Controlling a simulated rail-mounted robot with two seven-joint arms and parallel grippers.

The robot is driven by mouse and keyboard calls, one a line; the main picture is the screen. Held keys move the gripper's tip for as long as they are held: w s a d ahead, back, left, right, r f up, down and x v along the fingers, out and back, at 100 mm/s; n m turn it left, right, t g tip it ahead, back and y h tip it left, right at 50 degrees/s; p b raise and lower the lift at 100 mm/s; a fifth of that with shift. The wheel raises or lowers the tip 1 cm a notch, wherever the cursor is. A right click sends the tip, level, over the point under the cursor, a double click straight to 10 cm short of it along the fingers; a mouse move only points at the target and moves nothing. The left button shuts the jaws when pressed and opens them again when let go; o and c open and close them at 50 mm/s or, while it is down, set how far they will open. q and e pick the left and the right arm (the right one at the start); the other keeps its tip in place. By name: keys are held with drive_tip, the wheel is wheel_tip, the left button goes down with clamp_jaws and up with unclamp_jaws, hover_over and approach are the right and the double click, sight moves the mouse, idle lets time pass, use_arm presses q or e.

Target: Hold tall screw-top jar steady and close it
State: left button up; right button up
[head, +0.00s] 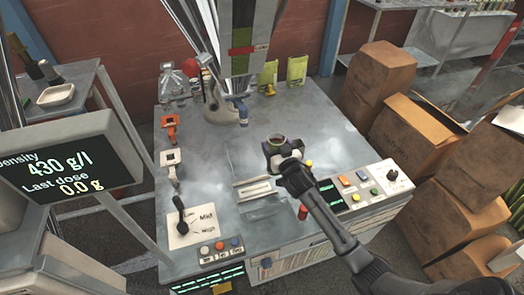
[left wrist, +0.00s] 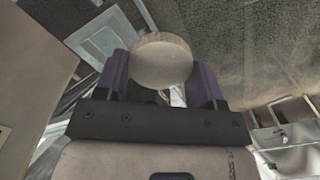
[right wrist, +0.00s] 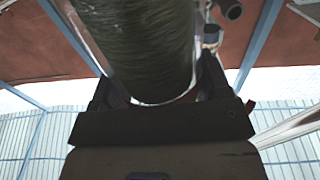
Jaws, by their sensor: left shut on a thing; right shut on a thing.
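The tall jar (head: 277,139) stands upright above the front right part of the worktop, and its open round mouth shows no lid on it. My right gripper (head: 287,157) is shut around the jar's side. In the right wrist view the jar (right wrist: 147,45) is a dark green-brown cylinder between both fingers. My left gripper (left wrist: 163,80) shows only in the left wrist view. It is shut on a pale round disc, which looks like the jar's lid (left wrist: 162,56). I cannot see the left gripper or this lid in the head view.
The grey worktop (head: 215,150) carries a lever plate (head: 190,226) at left and a button panel (head: 365,190) at right. A filler column (head: 240,45) stands behind. Cardboard boxes (head: 378,75) are stacked at right. A display screen (head: 70,165) stands at left.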

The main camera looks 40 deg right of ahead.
use_arm(q)
drive_tip(key=shift+a+r+p, duration=0.1)
drive_tip(key=shift+r+p, duration=0.35)
drive_tip(key=shift+r, duration=0.25)
use_arm(e)
drive_tip(key=shift+s+d+r, duration=0.35)
drive_tip(key=shift+d+r, duration=0.25)
drive_tip(key=shift+d, duration=0.25)
drive_tip(key=shift+s+d+r, duration=0.35)
drive_tip(key=shift+d+r, duration=0.2)
drive_tip(key=shift+d, duration=0.3)
drive_tip(key=shift+f, duration=0.1)
